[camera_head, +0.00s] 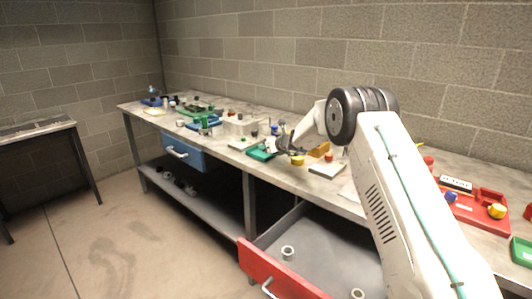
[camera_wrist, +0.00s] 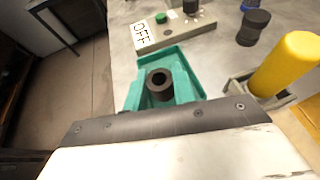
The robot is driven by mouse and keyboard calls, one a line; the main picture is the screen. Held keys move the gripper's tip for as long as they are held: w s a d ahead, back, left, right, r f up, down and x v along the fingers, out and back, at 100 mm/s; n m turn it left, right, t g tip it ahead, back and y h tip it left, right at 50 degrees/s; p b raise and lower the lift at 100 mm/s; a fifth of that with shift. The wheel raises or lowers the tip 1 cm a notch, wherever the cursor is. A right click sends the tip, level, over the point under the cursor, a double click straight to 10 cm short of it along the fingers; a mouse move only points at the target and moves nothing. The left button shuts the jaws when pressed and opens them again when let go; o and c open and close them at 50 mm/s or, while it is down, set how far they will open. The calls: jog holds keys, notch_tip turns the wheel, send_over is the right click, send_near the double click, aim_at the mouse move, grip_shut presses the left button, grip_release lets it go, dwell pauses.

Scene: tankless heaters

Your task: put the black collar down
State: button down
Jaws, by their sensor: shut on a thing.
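The black collar (camera_wrist: 160,94) is a short dark ring with an open bore. In the wrist view it stands in or just above a teal tray (camera_wrist: 131,97); I cannot tell whether it touches the tray floor. My gripper (camera_head: 284,146) is over the workbench, beside the teal tray (camera_head: 261,154) in the head view. It is shut on the collar. Its dark bolted edge hides the near part of the tray and the lower collar in the wrist view. The collar cannot be made out in the head view.
A block with a white OFF label (camera_wrist: 145,34) stands beyond the tray. A yellow cylinder (camera_wrist: 287,62) in a grey holder and a dark round cap (camera_wrist: 254,22) are to the right. The red drawer (camera_head: 275,275) below the bench is open.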

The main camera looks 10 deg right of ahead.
jog(key=shift+w+d, duration=0.15)
jog(key=shift+w, duration=0.7)
jog(key=shift+f, duration=1.8)
jog(key=shift+f, duration=0.1)
jog(key=c, duration=1.4)
grip_release()
jog(key=shift+c, duration=0.2)
